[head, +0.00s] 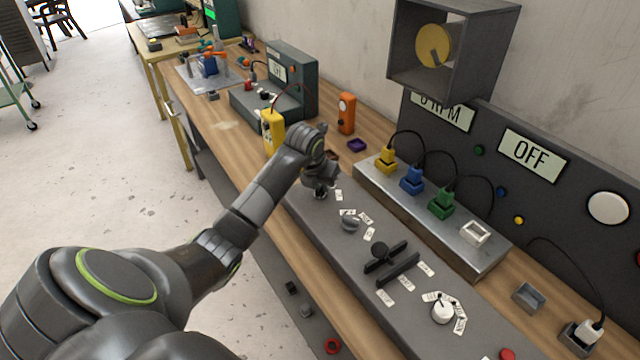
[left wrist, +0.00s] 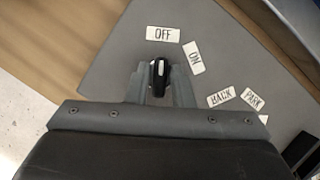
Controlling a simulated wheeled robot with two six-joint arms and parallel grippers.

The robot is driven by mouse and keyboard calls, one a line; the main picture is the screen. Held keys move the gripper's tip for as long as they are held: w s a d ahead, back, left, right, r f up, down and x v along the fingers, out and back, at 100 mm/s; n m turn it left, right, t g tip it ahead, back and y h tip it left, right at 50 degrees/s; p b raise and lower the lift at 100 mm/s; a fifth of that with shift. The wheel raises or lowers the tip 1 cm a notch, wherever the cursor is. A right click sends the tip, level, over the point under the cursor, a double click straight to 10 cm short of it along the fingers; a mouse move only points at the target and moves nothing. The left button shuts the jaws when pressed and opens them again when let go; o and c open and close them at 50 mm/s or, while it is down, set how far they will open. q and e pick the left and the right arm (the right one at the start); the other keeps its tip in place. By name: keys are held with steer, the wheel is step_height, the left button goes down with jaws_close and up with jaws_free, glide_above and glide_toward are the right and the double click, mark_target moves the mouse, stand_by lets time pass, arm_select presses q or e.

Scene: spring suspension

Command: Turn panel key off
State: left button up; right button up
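The panel key (left wrist: 158,79) is a small black knob with a white mark, on the sloped grey panel (left wrist: 115,60). In the left wrist view its white mark points up toward the OFF label (left wrist: 163,34); the ON label (left wrist: 194,57) is to the right. My left gripper (left wrist: 160,88) has its grey fingers on both sides of the key. Whether they touch it cannot be told. In the head view my left gripper (head: 320,188) is at the far end of the panel and mostly hides the key. My right gripper is not in view.
The panel also carries a grey knob (head: 350,224), a black lever (head: 385,257) and a white knob (head: 442,312). A yellow meter (head: 273,131) stands close beyond my left wrist. Coloured plugs sit on a metal strip (head: 480,262) behind. A display (head: 532,154) reads OFF.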

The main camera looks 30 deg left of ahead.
arm_select(q)
steer(key=shift+o, duration=1.4)
steer(key=shift+s+r, duration=0.15)
steer(key=shift+r, duration=0.1)
steer(key=a+p+v, duration=0.1)
steer(key=v, duration=1.5)
steer(key=shift+d+r+p, duration=0.3)
steer(key=shift+d+r, duration=0.1)
steer(key=shift+r, duration=0.05)
steer(key=shift+s, duration=0.1)
